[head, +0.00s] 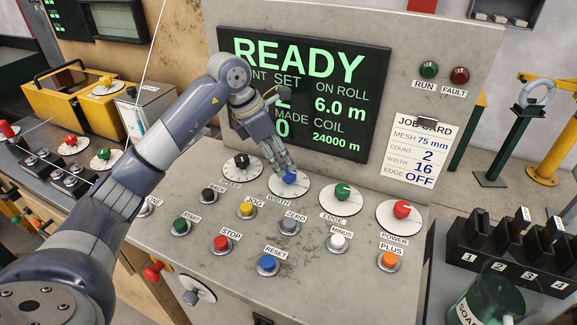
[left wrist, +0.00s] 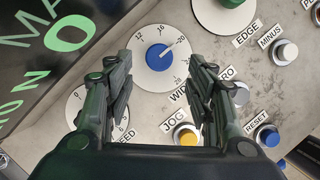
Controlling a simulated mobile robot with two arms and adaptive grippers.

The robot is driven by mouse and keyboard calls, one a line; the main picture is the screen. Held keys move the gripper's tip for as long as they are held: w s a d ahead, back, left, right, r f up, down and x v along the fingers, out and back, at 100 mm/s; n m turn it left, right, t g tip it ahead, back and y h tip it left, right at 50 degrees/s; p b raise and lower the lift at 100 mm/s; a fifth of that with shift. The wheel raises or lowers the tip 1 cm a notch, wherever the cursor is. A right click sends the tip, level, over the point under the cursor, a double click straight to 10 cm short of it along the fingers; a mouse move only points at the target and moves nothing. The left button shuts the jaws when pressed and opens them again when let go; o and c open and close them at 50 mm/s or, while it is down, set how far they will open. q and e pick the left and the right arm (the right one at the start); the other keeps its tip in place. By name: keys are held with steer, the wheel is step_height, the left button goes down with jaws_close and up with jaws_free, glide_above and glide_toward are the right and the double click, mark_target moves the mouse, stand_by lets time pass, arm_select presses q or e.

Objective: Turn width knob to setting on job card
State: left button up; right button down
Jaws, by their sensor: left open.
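The blue width knob (head: 290,179) sits on its white dial on the sloped panel. In the left wrist view the knob (left wrist: 157,57) shows between and beyond my fingers, with dial numbers 12, 16, 20 and 28 readable. Its pointer seems to face the upper right, near 16 to 20, but I cannot read it exactly. My left gripper (head: 284,165) is open, with its fingertips just above the knob; it also shows in the left wrist view (left wrist: 160,75). I cannot tell whether it touches. The job card (head: 414,153) reads width 16. My right gripper is not in view.
The speed dial (head: 242,166) is left of the width knob, and the green edge knob (head: 342,190) and red power knob (head: 402,209) are right. Several push buttons, including yellow jog (head: 245,210), lie in front. The READY screen (head: 350,95) stands behind.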

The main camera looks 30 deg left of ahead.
mark_target(287, 172)
arm_select(q)
steer(key=x, duration=0.5)
steer(key=shift+w+d+p, duration=0.1)
steer(key=shift+w+p, duration=0.1)
steer(key=shift+p, duration=0.2)
steer(key=shift+f, duration=0.35)
steer(key=shift+c, duration=1.3)
steer(key=c, duration=0.8)
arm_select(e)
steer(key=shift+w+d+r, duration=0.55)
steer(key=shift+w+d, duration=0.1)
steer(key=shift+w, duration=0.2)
